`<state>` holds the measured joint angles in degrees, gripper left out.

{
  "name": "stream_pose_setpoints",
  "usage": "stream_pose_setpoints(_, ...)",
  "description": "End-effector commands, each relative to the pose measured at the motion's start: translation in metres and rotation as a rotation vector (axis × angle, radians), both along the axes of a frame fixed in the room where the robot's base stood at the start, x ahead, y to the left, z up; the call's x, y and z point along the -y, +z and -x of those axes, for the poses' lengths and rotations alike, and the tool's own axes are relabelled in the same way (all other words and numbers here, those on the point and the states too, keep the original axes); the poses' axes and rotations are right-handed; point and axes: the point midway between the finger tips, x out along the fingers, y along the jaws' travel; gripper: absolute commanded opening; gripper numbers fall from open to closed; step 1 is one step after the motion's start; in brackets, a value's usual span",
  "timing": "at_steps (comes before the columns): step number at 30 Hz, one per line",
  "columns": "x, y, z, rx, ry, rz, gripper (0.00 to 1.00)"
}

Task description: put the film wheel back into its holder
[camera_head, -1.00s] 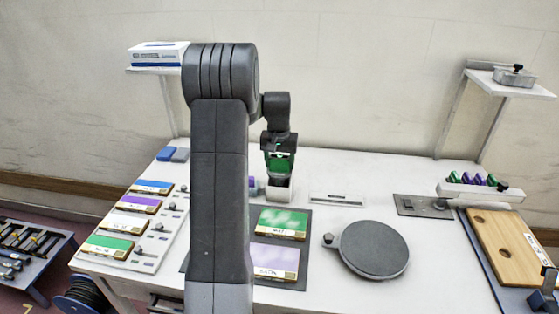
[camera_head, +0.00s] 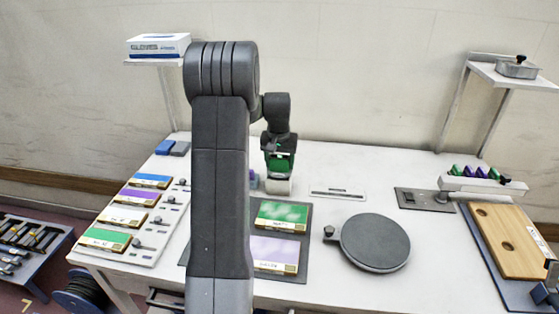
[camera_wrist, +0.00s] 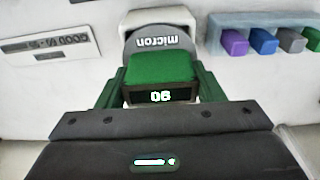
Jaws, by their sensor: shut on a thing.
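The film wheel is a grey disc lettered "micron" (camera_wrist: 158,42) with a green block (camera_wrist: 160,68) that bears a lit number. My gripper (camera_head: 280,165) is shut on it; in the wrist view the green fingers lie on both sides of the green block. A white block (camera_head: 278,187), apparently the holder, stands on the bench right below the gripper. The wheel is at or in its top; my gripper hides most of the wheel in the head view, and I cannot tell whether it is fully seated.
A flat label plate (camera_head: 338,192) lies right of the holder. A rack with coloured blocks shows close by in the wrist view (camera_wrist: 262,25). Green and lilac cards on a dark mat (camera_head: 306,242) and a round grey plate (camera_head: 375,242) lie in front. The bench behind the label plate is clear.

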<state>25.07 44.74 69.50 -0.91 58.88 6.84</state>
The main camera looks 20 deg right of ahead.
Motion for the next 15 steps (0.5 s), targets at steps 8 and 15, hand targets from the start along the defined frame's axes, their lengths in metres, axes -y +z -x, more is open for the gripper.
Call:
stream_pose_setpoints(8, 0.0001, -0.0019, -0.0001, 0.001, 0.000, 0.001, 0.30)
stream_pose_setpoints(15, 0.0001, -0.0018, -0.0002, 0.001, 0.000, 0.001, 0.85)
